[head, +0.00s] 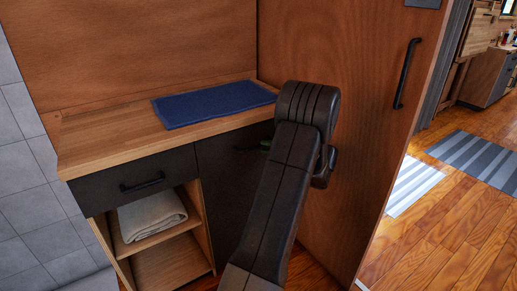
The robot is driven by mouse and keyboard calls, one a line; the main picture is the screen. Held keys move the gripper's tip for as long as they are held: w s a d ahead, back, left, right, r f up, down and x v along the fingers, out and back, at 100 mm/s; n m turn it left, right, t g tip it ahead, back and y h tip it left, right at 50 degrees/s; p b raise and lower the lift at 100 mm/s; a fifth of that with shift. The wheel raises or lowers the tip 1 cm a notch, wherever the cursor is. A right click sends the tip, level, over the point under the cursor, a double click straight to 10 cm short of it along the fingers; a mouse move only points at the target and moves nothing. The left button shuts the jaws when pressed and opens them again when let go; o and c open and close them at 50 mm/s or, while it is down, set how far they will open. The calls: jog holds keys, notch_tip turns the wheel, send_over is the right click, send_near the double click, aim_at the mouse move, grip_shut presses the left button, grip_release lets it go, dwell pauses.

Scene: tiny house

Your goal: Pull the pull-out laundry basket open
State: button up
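The pull-out laundry basket's dark front panel (222,180) is in the cabinet's right part, under the wooden counter. It looks flush with the cabinet. A small piece of a dark handle shows near its top, left of my arm. My arm covers the panel's right side. My gripper (265,145) is mostly hidden behind my own arm; only a small dark, greenish bit shows beside the handle. I cannot tell whether it touches the handle or whether its fingers are open.
A dark drawer (133,183) and open shelves with a folded towel (151,215) are on the left. A blue folded cloth (214,103) lies on the counter (100,137). A wooden door (345,150) stands close at right. Open wooden floor (440,245) with striped rugs lies beyond.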

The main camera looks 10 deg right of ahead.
aim_at(258, 146)
jog(key=shift+x, duration=2.15)
jog(key=shift+c, duration=0.4)
grip_shut()
